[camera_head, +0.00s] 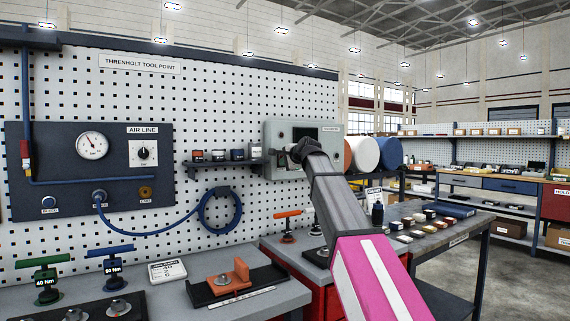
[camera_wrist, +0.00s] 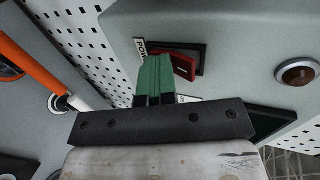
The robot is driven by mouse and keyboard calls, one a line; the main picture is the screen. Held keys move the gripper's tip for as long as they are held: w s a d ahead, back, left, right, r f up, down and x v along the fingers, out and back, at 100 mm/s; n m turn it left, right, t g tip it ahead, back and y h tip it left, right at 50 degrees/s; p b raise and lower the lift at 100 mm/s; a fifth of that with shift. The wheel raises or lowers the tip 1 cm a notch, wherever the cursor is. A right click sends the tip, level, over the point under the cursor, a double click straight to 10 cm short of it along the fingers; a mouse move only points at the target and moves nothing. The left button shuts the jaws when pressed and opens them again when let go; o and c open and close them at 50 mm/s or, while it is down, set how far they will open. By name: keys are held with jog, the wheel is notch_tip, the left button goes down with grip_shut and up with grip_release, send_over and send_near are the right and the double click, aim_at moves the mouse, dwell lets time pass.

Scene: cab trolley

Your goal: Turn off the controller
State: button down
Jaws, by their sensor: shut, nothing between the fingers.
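The controller (camera_head: 274,133) is a pale grey box with a dark screen on the pegboard, partly hidden behind my arm in the head view. In the wrist view its grey face (camera_wrist: 240,30) fills the upper right. A red rocker switch (camera_wrist: 184,67) sits there in a black frame, beside a partly covered label reading "POW". My gripper (camera_wrist: 157,58) has its green fingers shut and empty. The fingertips are just left of the red rocker and overlap its edge in the picture. I cannot tell whether they touch it, or which way the rocker is set.
A round amber-brown button (camera_wrist: 297,72) with a metal ring is on the same face, to the right. A shelf with small jars (camera_head: 218,156) is left of the controller. Below are a bench with an orange-handled tool (camera_head: 287,214) and a red cabinet (camera_head: 284,268).

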jog(key=shift+r, duration=0.1)
jog(key=shift+w+r, duration=0.1)
jog(key=shift+r, duration=0.7)
jog(key=v, duration=1.4)
jog(key=shift+r, duration=0.25)
jog(key=shift+a, duration=0.1)
jog(key=shift+d+f, duration=0.25)
jog(key=shift+f, duration=0.4)
